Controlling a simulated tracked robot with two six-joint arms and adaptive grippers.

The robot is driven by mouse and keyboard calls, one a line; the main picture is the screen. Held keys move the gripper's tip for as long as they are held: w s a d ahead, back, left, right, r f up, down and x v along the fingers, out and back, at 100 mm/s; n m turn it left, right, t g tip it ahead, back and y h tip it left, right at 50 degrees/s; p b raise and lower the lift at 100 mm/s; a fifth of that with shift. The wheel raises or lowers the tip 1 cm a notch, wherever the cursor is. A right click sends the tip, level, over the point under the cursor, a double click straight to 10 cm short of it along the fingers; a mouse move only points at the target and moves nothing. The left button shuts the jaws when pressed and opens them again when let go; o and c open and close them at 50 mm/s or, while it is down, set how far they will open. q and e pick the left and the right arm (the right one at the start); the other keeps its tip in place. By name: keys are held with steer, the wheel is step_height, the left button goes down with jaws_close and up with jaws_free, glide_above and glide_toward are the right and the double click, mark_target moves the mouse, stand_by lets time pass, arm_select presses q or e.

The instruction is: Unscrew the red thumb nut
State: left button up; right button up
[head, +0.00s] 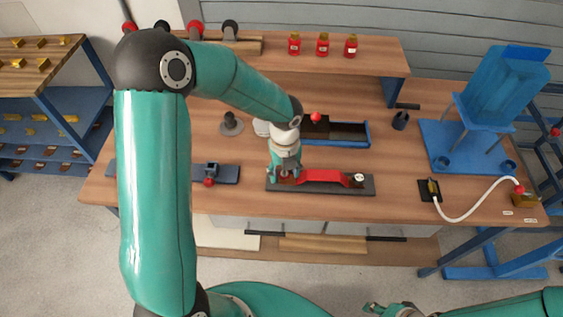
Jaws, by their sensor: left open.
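A red clamp-like bar (322,176) lies on a dark grey plate (330,190) near the table's front edge. A round pale and dark knob (359,180) sits at the bar's right end. My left gripper (284,174) points down at the bar's left end, open, its fingers around or just above that spot. Small red bits show between and beside the fingers. I cannot make out the thumb nut there as a separate piece, as the gripper hides most of that end. My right gripper (378,309) is low at the bottom edge, away from the table.
A vise-like block (212,169) with a red knob (208,182) stands on a plate to the left. A dark tray (336,132) lies behind the bar. A blue chair (497,90) and a white cable (470,215) are at right. Red jars (322,44) stand on the back shelf.

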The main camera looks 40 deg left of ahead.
arm_select(q)
steer(key=m+p, duration=0.1)
steer(key=m, duration=0.1)
steer(key=m+p, duration=0.3)
steer(key=m, duration=0.1)
steer(key=shift+r+p, duration=0.25)
steer(key=shift+p, duration=0.15)
steer(key=shift+f+m, duration=0.1)
steer(key=shift+m, duration=0.3)
steer(key=shift+f, duration=0.2)
